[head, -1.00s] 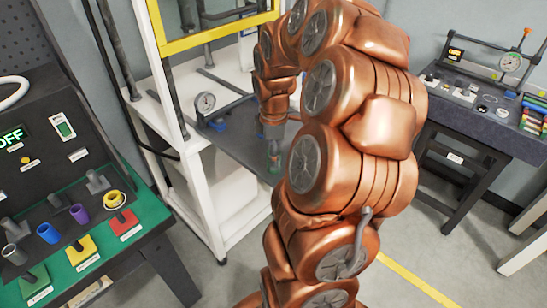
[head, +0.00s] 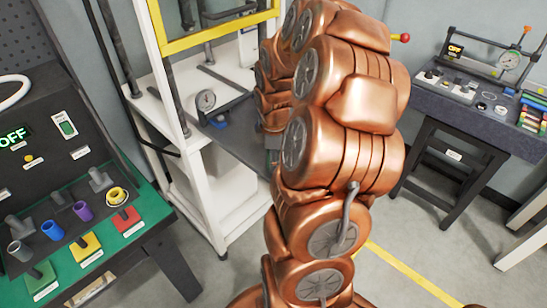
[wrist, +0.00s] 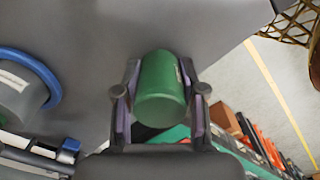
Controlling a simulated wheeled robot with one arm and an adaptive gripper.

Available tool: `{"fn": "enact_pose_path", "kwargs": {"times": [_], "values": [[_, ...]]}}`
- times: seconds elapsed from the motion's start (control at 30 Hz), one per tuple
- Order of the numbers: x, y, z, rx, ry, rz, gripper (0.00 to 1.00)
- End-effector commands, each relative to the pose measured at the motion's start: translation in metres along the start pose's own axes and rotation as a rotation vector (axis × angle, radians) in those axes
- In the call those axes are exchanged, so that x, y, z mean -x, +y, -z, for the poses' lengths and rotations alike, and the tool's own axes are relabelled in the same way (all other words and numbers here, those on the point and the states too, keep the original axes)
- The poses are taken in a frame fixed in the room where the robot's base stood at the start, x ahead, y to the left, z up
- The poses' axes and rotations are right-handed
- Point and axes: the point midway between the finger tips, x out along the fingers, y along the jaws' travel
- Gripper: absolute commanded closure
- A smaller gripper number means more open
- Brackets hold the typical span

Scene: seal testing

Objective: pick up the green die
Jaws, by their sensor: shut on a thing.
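The green die (wrist: 160,95) is a plain green cylinder with a small pale label on its side. In the wrist view it sits between the two fingers of my gripper (wrist: 160,66), which press on it from left and right. A dark grey surface lies beyond it; I cannot tell whether the die touches it or is clear of it. In the head view my copper arm hides the die and nearly all of my gripper, beside the grey shelf (head: 232,146).
A dial gauge (head: 206,99) stands on the white frame, with a blue part (head: 218,123) below it. A blue ring (wrist: 35,75) lies left of my gripper. The green-topped bench (head: 140,240) at left holds several cylinders. Another bench (head: 480,125) stands at right.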

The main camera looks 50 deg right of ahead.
Motion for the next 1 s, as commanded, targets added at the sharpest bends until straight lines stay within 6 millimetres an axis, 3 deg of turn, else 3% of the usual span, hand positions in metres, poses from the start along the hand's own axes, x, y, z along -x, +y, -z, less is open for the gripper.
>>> {"fn": "enact_pose_path", "kwargs": {"times": [0.23,0.67,1.0], "values": [[0.0,0.0,0.0,0.0,0.0,0.0,1.0],[0.003,0.0,0.0,0.0,0.0,-0.002,1.0],[0.028,0.001,0.0,0.0,0.0,-0.004,1.0]]}}
